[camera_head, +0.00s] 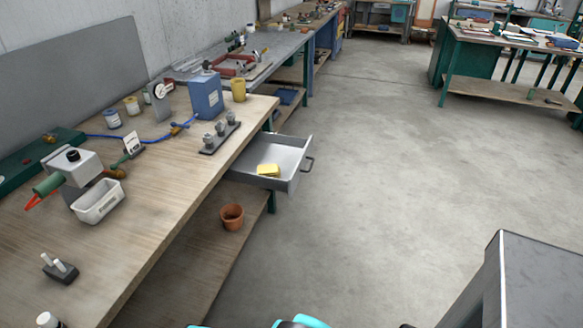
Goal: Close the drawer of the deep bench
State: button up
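The deep bench (165,215) has a wooden top and runs along the left side of the view. Its grey metal drawer (284,180) stands pulled out from under the top at the bench's right edge, over the floor. A dark bar handle (308,163) is on the drawer's front. A yellow block, perhaps a sponge (267,170), lies inside the drawer; the rest of the visible drawer floor is bare. Part of the drawer's inner end is hidden under the bench top. Cyan and black parts of my arm show at the bottom edge. My gripper is not visible.
A terracotta pot (232,216) stands on the bench's lower shelf, near the drawer. A grey box-shaped cabinet (530,275) stands at lower right. Open concrete floor (390,190) lies right of the drawer. Another bench (500,92) is at the far right.

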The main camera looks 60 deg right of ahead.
aim_at(293, 154)
jog(key=u, duration=1)
jog(key=k, duration=0.85)
jog(key=z, duration=2.65)
